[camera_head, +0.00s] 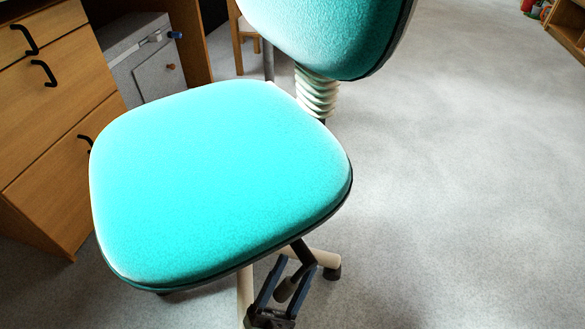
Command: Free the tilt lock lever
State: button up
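A swivel chair with a bright turquoise seat (215,185) and a matching backrest (330,30) fills the middle of the view. Below the seat's front right edge, a dark lever with a thick grey-brown end (287,289) sticks out; I take it for the tilt lock lever. My gripper (297,263) is at the bottom of the view, pointing up towards the seat's underside. Its two dark blue fingers are apart, and the lever's end shows between them. I cannot tell whether either finger touches it. The lever's root is hidden under the seat.
A beige chair foot with a dark caster (332,272) lies just right of my gripper. A wooden drawer cabinet (50,110) with black handles stands at the left, with a grey cabinet (145,60) behind. The grey floor (470,180) at right is clear.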

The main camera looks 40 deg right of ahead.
dwell(0.3)
jog(key=b+v, duration=0.3)
jog(key=v, duration=1)
jog(key=shift+r, duration=0.15)
